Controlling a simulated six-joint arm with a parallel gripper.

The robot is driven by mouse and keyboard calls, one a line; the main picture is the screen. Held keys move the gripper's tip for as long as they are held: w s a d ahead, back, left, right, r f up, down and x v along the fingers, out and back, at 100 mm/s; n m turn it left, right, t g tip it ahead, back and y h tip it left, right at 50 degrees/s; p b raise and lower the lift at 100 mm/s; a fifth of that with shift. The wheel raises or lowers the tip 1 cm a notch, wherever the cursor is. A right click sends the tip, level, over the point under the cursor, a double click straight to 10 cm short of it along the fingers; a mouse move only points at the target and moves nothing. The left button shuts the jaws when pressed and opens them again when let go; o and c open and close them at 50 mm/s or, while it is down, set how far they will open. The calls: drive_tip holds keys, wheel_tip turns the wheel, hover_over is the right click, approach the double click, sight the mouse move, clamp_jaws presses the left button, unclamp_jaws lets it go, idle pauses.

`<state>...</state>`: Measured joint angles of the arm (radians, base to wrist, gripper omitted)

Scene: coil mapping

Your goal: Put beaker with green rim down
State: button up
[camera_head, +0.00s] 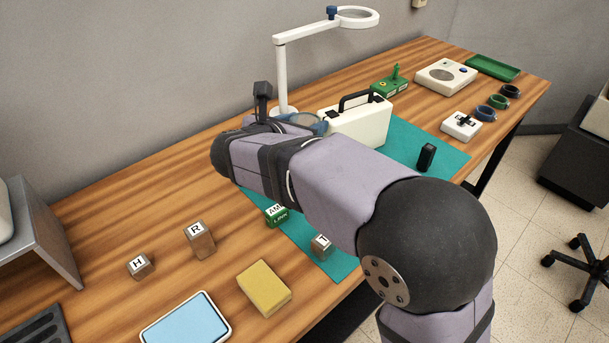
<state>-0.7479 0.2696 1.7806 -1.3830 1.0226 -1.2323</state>
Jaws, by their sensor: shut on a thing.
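My arm reaches across the bench from the lower right. Its wrist (235,155) is over the middle of the bench, with a black upright part (262,100) on top. My gripper's fingers are hidden behind the wrist and forearm, so what they hold does not show. A rounded, bluish glass-like thing (318,124) peeks out just above the forearm, left of the white case. It is mostly hidden, and I cannot tell whether it is a beaker or whether it is held. No green rim can be made out.
A teal mat (400,145) lies under my arm. A white case (358,122) and a magnifier lamp (281,75) stand behind the arm. Blocks marked H (140,266) and R (199,240), a yellow sponge (264,288) and a blue tray (186,321) lie in front. Bare wood shows at left.

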drive_tip(key=shift+f+b, duration=0.45)
drive_tip(key=shift+f, duration=4.55)
drive_tip(key=shift+f, duration=0.2)
drive_tip(key=o, duration=1.1)
drive_tip(key=shift+c, duration=0.2)
drive_tip(key=shift+r, duration=0.1)
drive_tip(key=shift+r, duration=0.15)
drive_tip(key=v, duration=1.2)
